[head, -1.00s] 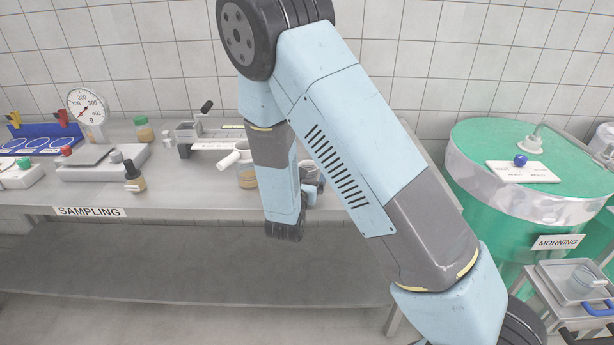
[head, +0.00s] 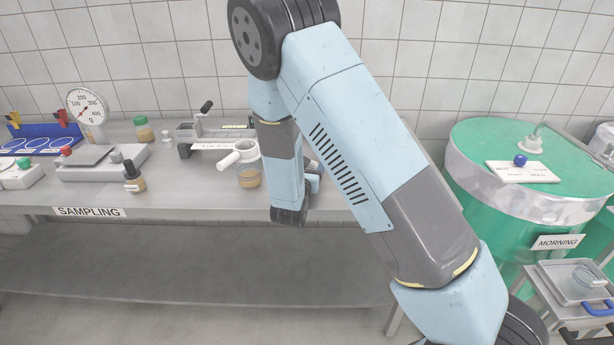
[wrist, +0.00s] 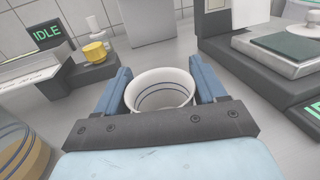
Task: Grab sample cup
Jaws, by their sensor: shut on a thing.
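The sample cup (wrist: 160,88) is white with thin blue lines inside and looks empty. It stands between the two blue fingers of my gripper (wrist: 162,87) in the wrist view, its open mouth facing up. The gripper is shut on it, one finger on each side. In the head view my arm hides the cup and most of the gripper, over the right part of the sampling bench (head: 90,197). I cannot tell whether the cup's base touches the bench.
A jar with brownish contents (head: 249,176) stands left of my arm; a brownish round container shows in the wrist view (wrist: 22,148). There too are an IDLE display unit (wrist: 47,33) with a yellow cup (wrist: 95,52), and a scale (wrist: 285,48). A green drum (head: 500,220) stands right.

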